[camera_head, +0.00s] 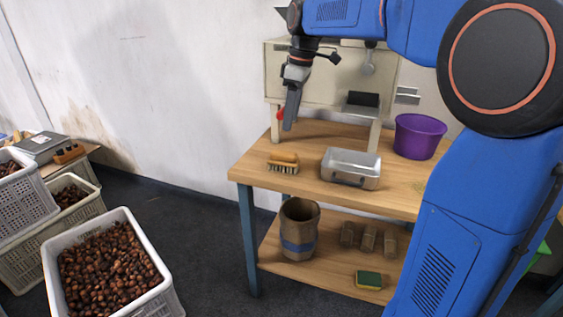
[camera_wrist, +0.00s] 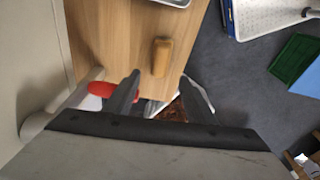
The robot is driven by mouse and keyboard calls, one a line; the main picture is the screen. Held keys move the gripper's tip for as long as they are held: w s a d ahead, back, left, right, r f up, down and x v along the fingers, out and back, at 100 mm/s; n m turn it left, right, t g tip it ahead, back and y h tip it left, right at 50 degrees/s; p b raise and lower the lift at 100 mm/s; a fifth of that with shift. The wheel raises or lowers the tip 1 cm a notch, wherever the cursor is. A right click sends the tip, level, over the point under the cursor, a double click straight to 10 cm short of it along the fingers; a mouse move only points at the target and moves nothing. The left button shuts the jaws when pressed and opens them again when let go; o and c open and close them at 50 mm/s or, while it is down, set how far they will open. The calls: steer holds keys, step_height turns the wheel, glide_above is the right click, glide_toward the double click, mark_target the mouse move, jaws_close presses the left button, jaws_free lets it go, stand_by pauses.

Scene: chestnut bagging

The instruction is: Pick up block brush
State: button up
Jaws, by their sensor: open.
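The block brush (camera_head: 283,164) lies on the wooden table top near its left front edge, with a tan wooden back and bristles towards the front. In the wrist view its wooden back (camera_wrist: 161,57) shows beyond the fingertips, roughly between them. My gripper (camera_head: 290,122) hangs above the table, up from the brush and apart from it. In the wrist view my gripper (camera_wrist: 160,82) has its two fingers spread with nothing between them.
A metal tin (camera_head: 351,168) stands right of the brush, and a purple bowl (camera_head: 419,136) further right. A cream machine (camera_head: 325,75) stands behind. The lower shelf holds a round bin (camera_head: 299,228) and a sponge (camera_head: 368,280). Chestnut crates (camera_head: 165,285) stand at left.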

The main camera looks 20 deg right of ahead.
mark_target(284, 152)
steer(key=f, duration=0.3)
steer(key=a+f, duration=0.1)
steer(key=f, duration=0.7)
steer(key=shift+w+a+f, duration=0.2)
steer(key=shift+w+a, duration=0.1)
steer(key=shift+w, duration=0.1)
steer(key=shift+f, duration=0.25)
stand_by(0.3)
steer(key=c, duration=1)
steer(key=shift+r, duration=0.1)
step_height(284, 152, up, 28)
steer(key=shift+r, duration=0.15)
